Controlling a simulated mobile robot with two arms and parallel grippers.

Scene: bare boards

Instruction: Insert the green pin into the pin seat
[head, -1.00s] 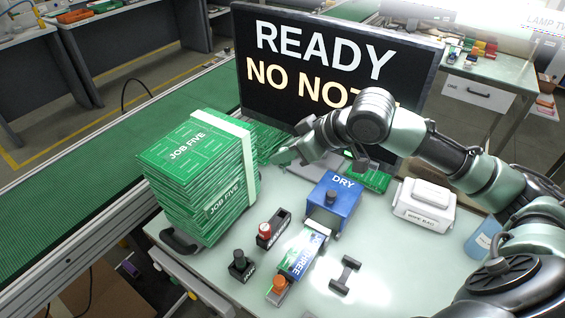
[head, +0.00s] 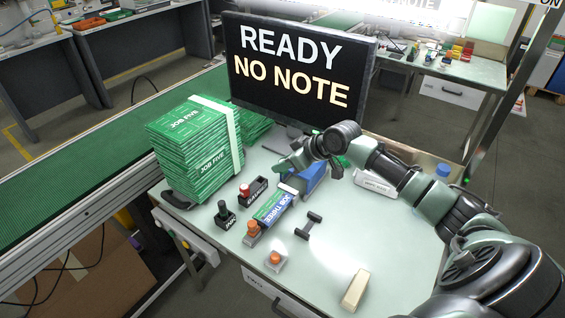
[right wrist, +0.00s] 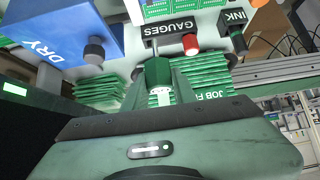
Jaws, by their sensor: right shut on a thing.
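My right gripper (head: 287,165) is shut on the green pin, held in the air behind the black GAUGES block and beside the blue DRY box. In the right wrist view the dark green pin (right wrist: 158,73) sits between the fingers, with a white part below its head. The black GAUGES block (head: 258,190) stands on the bench with a red-topped pin (head: 244,189) at one end; both show in the right wrist view. I cannot tell for sure which spot is the pin seat. The left gripper is not in view.
The blue DRY box (head: 313,180), JOB THREE board (head: 272,207) and black INK block (head: 224,216) stand close by. A tall green JOB FIVE stack (head: 197,140) is at the left. An orange-topped piece (head: 275,260) and cream block (head: 355,291) lie near the front edge.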

